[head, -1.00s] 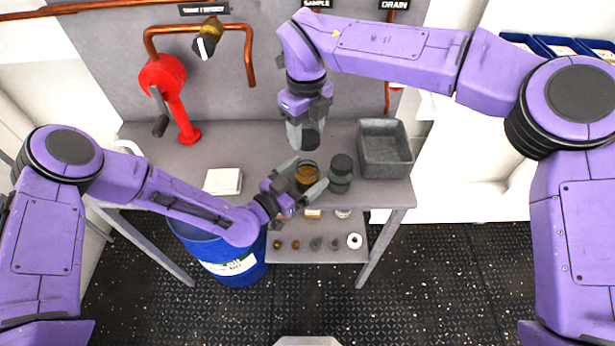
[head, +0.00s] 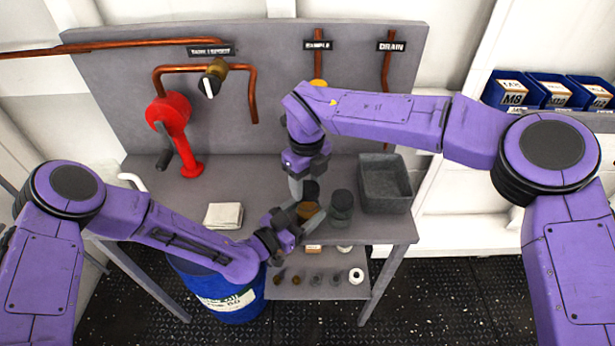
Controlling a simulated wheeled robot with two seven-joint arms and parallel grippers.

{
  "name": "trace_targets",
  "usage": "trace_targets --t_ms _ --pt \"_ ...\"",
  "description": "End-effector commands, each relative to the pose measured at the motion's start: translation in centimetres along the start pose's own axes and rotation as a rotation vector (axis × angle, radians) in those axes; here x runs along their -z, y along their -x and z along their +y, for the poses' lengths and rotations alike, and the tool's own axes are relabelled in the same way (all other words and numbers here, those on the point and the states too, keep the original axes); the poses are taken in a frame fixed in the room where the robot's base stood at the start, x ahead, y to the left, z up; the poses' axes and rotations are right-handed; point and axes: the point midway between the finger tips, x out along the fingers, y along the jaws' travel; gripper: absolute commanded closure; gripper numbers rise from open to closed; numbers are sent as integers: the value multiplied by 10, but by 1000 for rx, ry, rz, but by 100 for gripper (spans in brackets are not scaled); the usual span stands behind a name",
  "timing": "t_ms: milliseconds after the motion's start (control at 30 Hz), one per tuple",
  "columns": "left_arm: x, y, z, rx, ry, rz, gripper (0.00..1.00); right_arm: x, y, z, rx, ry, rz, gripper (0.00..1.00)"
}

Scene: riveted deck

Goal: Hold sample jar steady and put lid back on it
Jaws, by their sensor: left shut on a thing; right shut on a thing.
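The sample jar (head: 306,211), with amber-brown contents, stands upright near the bench's front edge. My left gripper (head: 309,214) comes from the lower left and is shut on the jar's sides. My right gripper (head: 304,188) points down from above and is shut on the dark round lid (head: 312,189). The lid is right over the jar's mouth. I cannot tell whether it touches the rim, and the fingers hide part of both.
A dark capped jar (head: 341,206) stands close on the right, with a grey bin (head: 385,185) beyond it. A white folded cloth (head: 224,216) and a red hand pump (head: 175,135) are on the left. The bench (head: 255,175) is clear between pump and jar.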

Motion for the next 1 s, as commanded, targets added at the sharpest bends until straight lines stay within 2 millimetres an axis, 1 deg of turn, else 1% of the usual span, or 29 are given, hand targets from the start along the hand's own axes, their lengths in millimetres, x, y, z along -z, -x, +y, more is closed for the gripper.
trace_targets --t_ms 400,733,1000 --pt "-1 0 0 1 0 -2 87 0 0 0 1 0 -1 75" --pt "-1 0 0 0 0 -3 87 0 -17 0 1 1 0 75" --pt "-1 0 0 0 0 -3 87 -1 -17 0 1 2 -1 75"
